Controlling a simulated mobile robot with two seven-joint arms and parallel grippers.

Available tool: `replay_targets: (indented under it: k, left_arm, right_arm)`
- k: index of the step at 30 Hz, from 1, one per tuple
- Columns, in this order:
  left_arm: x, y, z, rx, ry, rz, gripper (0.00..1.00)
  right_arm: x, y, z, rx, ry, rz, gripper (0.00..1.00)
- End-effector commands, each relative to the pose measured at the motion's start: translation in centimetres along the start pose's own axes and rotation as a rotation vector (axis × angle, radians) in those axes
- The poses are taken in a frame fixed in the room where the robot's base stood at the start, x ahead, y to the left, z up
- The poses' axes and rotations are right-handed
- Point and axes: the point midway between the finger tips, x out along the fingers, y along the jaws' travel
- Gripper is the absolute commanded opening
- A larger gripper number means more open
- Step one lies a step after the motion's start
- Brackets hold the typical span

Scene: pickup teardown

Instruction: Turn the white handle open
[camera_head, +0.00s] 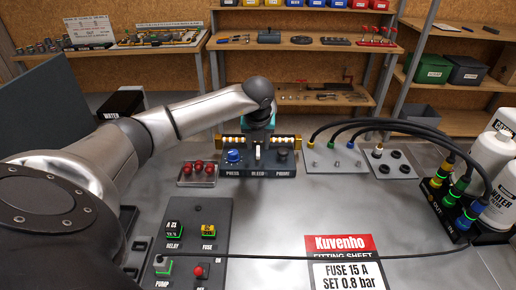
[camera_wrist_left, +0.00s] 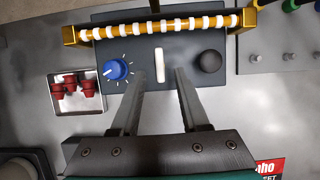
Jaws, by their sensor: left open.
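The white handle (camera_head: 257,153) stands at the middle of a dark panel (camera_head: 230,170), above the label "BLEED". In the left wrist view the white handle (camera_wrist_left: 159,62) points straight up and down the picture, between a blue knob (camera_wrist_left: 115,69) and a black knob (camera_wrist_left: 209,61). My left gripper (camera_head: 258,136) is over the panel, its fingers hard to make out in the head view. In the left wrist view my left gripper (camera_wrist_left: 159,76) is open, one finger on each side of the handle with gaps visible. Whether the fingertips reach handle depth is unclear. My right gripper is not in view.
An orange rail with white rings (camera_wrist_left: 160,27) runs behind the knobs. A tray of red caps (camera_head: 197,173) sits left of the panel. A fitting plate (camera_head: 335,160) with hoses is at right. A cable (camera_head: 330,257) crosses the front, above a fitting sheet (camera_head: 345,273).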

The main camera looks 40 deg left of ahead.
Motion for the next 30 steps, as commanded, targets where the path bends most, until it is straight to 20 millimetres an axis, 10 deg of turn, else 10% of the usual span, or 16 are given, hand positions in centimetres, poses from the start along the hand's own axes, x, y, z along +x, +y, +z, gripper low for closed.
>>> replay_targets:
  k: [19, 30]
  left_arm:
    - [3.1, 0.0, 0.0, 0.002, 0.0, 0.0, 0.45]
    - [3.1, 0.0, 0.0, 0.001, 0.0, 0.0, 0.03]
  right_arm:
    - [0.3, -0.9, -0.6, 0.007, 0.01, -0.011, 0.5]
    - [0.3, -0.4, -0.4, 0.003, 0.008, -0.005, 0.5]
